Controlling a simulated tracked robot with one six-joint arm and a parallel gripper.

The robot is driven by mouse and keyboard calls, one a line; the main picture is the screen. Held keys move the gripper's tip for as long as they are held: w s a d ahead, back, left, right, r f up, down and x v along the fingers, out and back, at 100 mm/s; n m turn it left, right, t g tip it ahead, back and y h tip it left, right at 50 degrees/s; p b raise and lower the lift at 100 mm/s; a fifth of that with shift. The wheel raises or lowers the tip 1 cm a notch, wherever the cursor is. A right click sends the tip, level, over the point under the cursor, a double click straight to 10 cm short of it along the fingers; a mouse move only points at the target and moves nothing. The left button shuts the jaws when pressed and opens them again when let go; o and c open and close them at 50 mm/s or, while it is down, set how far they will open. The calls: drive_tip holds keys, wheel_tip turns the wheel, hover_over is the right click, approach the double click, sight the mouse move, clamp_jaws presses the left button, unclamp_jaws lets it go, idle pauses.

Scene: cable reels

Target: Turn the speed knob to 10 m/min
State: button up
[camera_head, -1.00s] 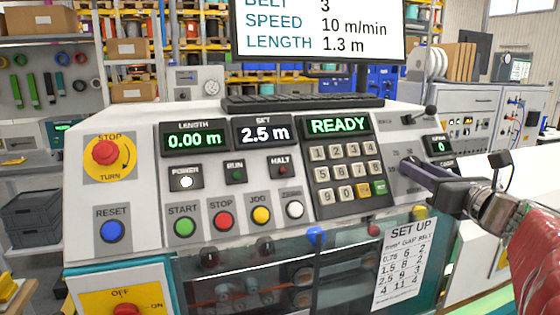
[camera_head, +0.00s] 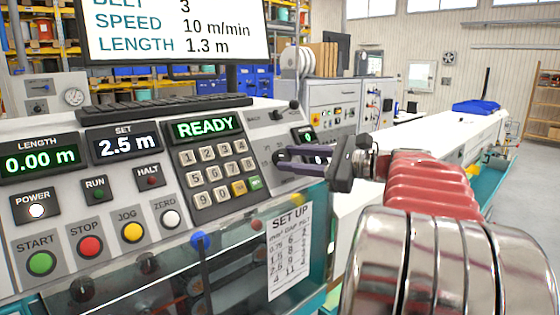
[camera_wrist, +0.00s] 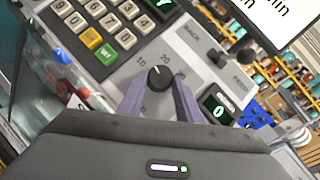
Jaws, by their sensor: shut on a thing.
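The speed knob (camera_wrist: 160,77) is a small round black dial with a white pointer mark. In the wrist view it sits between the two purple fingers of my gripper (camera_wrist: 159,88), which is shut on it. The numbers 10 and 20 show above it on the grey panel. The pointer is aimed upward, seemingly between 10 and 20; the exact setting is hard to read. In the head view my gripper (camera_head: 279,156) reaches the right part of the console and hides the knob. The monitor (camera_head: 180,28) reads SPEED 10 m/min.
A keypad (camera_head: 216,172) sits left of the knob, under a READY display (camera_head: 205,129). A black lever (camera_wrist: 217,57) stands close to the knob, and a small display (camera_wrist: 219,111) reads 0. A SET UP card (camera_head: 290,250) hangs below my gripper.

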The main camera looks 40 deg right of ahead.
drive_tip(key=shift+d+n+g+y, duration=0.15)
drive_tip(key=shift+n+g+y, duration=0.6)
drive_tip(key=shift+n, duration=0.75)
drive_tip(key=o, duration=1)
drive_tip(key=shift+r, duration=0.1)
drive_tip(key=shift+o, duration=0.2)
drive_tip(key=v, duration=1.3)
drive_tip(key=shift+s+d, duration=0.2)
drive_tip(key=shift+s, duration=0.05)
drive_tip(key=shift+r, duration=0.1)
